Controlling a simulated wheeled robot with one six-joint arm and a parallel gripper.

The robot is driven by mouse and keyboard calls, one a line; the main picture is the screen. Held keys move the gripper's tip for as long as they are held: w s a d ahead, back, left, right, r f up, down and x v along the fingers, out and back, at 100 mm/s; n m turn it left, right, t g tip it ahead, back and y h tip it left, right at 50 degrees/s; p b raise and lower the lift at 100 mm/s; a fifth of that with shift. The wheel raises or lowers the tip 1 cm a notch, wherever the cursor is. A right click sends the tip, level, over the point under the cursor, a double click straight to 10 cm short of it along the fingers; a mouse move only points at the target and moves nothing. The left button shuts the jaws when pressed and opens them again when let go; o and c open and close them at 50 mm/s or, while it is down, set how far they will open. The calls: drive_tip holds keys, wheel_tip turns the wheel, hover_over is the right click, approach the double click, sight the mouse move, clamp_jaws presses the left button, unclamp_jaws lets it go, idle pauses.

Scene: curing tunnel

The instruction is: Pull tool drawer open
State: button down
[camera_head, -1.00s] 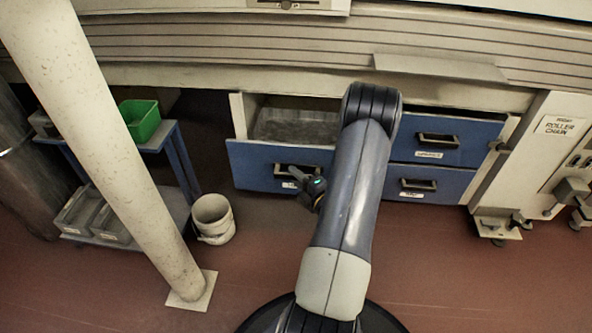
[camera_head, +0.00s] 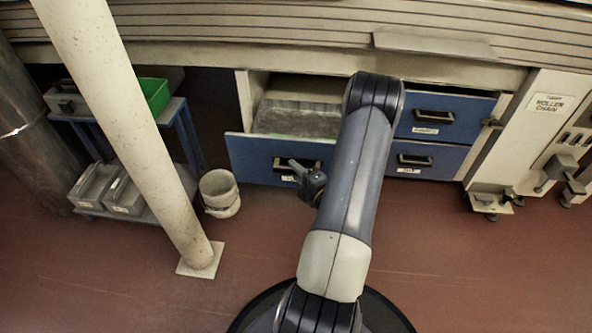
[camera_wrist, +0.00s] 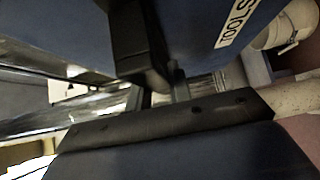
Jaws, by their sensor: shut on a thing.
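The tool drawer (camera_head: 250,160) has a blue front and stands well out from the cabinet, left of my arm in the head view. Its open top shows a grey, bare-looking floor. My gripper (camera_head: 297,168) is at the black handle on the drawer front and shut on it. In the wrist view the dark handle (camera_wrist: 135,45) stands off the blue front, close to my gripper's fingers. My arm hides the drawer's right end, and the exact finger contact is hard to see.
Two blue drawers (camera_head: 425,160) to the right are shut. A grey bucket (camera_head: 219,190) stands on the floor left of the drawer, near a pale post (camera_head: 130,130). A blue cart (camera_head: 187,135) with bins is behind. The red floor in front is clear.

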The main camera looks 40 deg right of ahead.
drive_tip(key=c, duration=1.3)
unclamp_jaws()
drive_tip(key=shift+s, duration=0.1)
drive_tip(key=s, duration=0.3)
drive_tip(key=s+p, duration=0.1)
drive_tip(key=s, duration=0.3)
drive_tip(key=s+p, duration=0.1)
drive_tip(key=s, duration=0.2)
drive_tip(key=shift+s+a, duration=0.35)
drive_tip(key=shift+a, duration=0.05)
drive_tip(key=shift+w+d+b, duration=0.15)
drive_tip(key=shift+w+b, duration=0.2)
drive_tip(key=shift+w, duration=1.5)
drive_tip(key=shift+w+d+b, duration=0.2)
drive_tip(key=shift+w+b, duration=0.1)
drive_tip(key=shift+w, duration=1.5)
drive_tip(key=shift+w+d+b, duration=0.15)
drive_tip(key=shift+w+b, duration=0.2)
drive_tip(key=shift+w, duration=1.5)
